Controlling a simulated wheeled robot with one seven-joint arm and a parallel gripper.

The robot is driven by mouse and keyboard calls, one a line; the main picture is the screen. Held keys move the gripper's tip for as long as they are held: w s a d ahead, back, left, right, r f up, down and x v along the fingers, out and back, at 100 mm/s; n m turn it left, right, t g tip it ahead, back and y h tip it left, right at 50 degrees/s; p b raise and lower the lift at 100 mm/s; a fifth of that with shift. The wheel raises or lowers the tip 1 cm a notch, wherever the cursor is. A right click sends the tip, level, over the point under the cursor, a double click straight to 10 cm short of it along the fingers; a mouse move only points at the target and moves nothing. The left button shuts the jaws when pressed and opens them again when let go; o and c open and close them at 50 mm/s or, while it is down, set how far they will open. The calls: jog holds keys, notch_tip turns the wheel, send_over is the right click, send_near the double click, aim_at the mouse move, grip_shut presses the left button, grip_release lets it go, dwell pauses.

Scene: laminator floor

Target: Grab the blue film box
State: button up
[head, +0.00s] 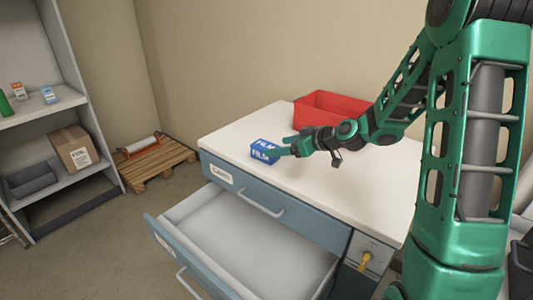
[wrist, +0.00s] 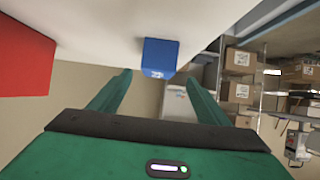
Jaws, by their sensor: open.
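The blue film box (head: 264,152) with white "FILM" lettering sits on the white top of the drawer cabinet (head: 330,193), near its left edge. My gripper (head: 287,145) is at the box's right side, with its fingers reaching toward the box. In the wrist view the blue film box (wrist: 160,57) shows just beyond and between the two fingertips of my gripper (wrist: 160,80). The fingers are spread apart with nothing held between them. Part of the box's right side is hidden by a finger in the head view.
A red bin (head: 322,104) stands at the back of the cabinet top. A shelf (head: 60,105) with small boxes and a carton (head: 74,148) stands at left. A wooden pallet (head: 155,163) lies on the floor.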

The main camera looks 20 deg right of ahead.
aim_at(257, 148)
jog(key=x, duration=0.3)
jog(key=shift+w+a+f, duration=0.15)
jog(key=shift+w+f, duration=0.05)
jog(key=shift+d+f+x, duration=0.15)
jog(key=shift+x, duration=1.2)
jog(key=shift+d+f+x, duration=0.15)
jog(key=shift+f+x, duration=0.05)
jog(key=shift+x, duration=1.1)
jog(key=c, duration=1.4)
